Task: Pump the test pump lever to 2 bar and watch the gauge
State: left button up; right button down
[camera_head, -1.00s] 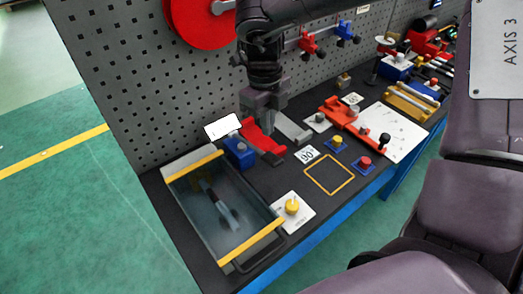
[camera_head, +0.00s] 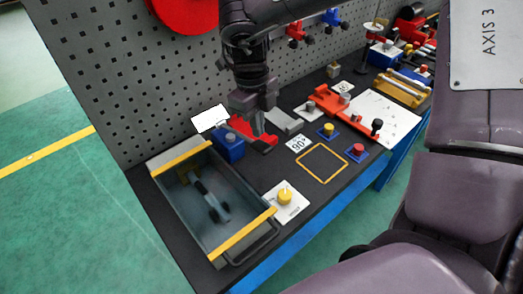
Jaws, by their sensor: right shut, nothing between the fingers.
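My right gripper (camera_head: 258,128) comes down from the top and is shut and empty. It is over the bench beside a blue block with a dark knob (camera_head: 228,143), in front of a red part (camera_head: 255,133) that it partly covers; I cannot tell whether it touches the part. A red fixture (camera_head: 330,101) has an arm ending in a black ball knob (camera_head: 376,126) by a white plate. I cannot tell for sure which part is the test pump lever, and no gauge face can be read. My left gripper is not in view.
A grey bin (camera_head: 183,217) with yellow edge strips and a loose tool inside stands at the bench's left end. A yellow knob (camera_head: 285,196) on a white plate is beside it. A yellow-outlined square (camera_head: 321,163) is empty. A perforated panel (camera_head: 110,75) rises behind.

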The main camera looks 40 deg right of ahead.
aim_at(258, 144)
jog(key=shift+s+f+b, duration=0.1)
jog(key=shift+f+b, duration=0.45)
jog(key=shift+f, duration=0.6)
notch_tip(258, 144, down, 5)
jog(key=b, duration=0.3)
jog(key=shift+r+b, duration=0.2)
jog(key=shift+b, duration=0.15)
jog(key=shift+r, duration=0.1)
jog(key=w, duration=0.1)
jog(key=w+p, duration=0.1)
jog(key=w+r, duration=0.1)
jog(key=shift+a+p, duration=0.35)
jog(key=shift+a, duration=0.05)
jog(key=shift+s, duration=0.1)
